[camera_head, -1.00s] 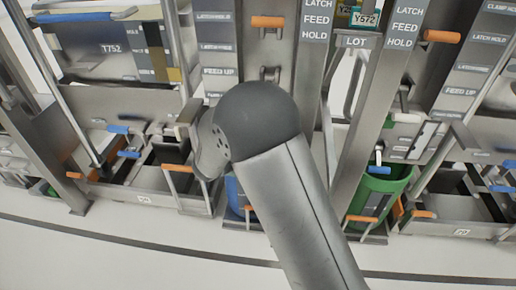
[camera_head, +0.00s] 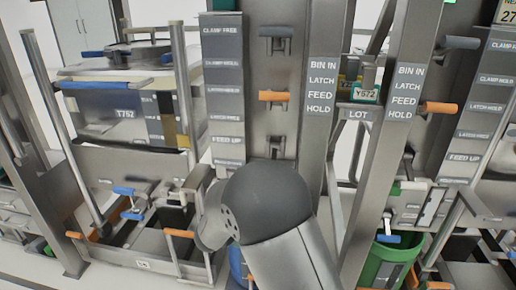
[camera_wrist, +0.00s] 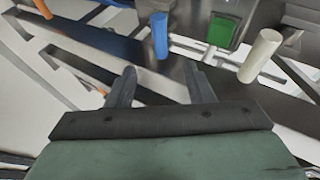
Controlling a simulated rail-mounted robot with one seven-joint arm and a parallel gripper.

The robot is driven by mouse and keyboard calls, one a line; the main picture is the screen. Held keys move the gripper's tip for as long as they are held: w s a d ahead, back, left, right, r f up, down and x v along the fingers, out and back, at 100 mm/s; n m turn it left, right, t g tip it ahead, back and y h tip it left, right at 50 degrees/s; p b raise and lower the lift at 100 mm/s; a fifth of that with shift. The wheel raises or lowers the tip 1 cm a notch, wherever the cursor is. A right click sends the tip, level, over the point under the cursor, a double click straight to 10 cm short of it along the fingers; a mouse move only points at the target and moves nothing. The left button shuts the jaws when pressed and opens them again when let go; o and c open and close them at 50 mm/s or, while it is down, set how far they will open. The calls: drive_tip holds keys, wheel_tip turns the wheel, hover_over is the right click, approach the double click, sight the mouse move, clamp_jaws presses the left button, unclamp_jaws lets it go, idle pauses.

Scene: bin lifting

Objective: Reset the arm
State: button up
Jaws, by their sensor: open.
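My gripper (camera_wrist: 160,88) shows in the wrist view with its two grey fingers apart and nothing between them. In the head view my arm rises from the bottom centre, and its dark rounded joint covers part of the machine's middle; the gripper itself is hidden there. In the wrist view a blue handle (camera_wrist: 159,36) stands ahead of the left finger and a cream handle (camera_wrist: 260,55) lies to the right. Both look apart from the fingers. A small green box (camera_wrist: 222,31) is between these handles, farther off.
Metal posts carry label plates (camera_head: 320,90) and orange handles (camera_head: 273,96). A green bin (camera_head: 388,262) stands low right, and a blue bin (camera_head: 236,265) is partly hidden behind my arm. A frame marked T752 (camera_head: 125,111) is at left. Levers jut out on both sides.

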drive_tip(key=s+d+r+n+y+p, duration=0.1)
drive_tip(key=s+r+n+y+p, duration=0.15)
drive_tip(key=r+n+y, duration=0.35)
drive_tip(key=s+r+n+y+p, duration=0.15)
drive_tip(key=r+n+p, duration=0.25)
drive_tip(key=r, duration=0.4)
drive_tip(key=s+d+r+n+g+p, duration=0.2)
drive_tip(key=s+d+n+g, duration=0.1)
drive_tip(key=s, duration=0.6)
drive_tip(key=s+d+r+n+g+p, duration=0.2)
drive_tip(key=s+d+n, duration=0.3)
drive_tip(key=s, duration=0.5)
drive_tip(key=s+d+r+n+g+p, duration=0.2)
drive_tip(key=s+d+n+g, duration=0.2)
drive_tip(key=s+d, duration=0.3)
drive_tip(key=s+g+h, duration=0.1)
drive_tip(key=s, duration=0.1)
drive_tip(key=shift+s+d, duration=0.15)
drive_tip(key=shift+s, duration=0.15)
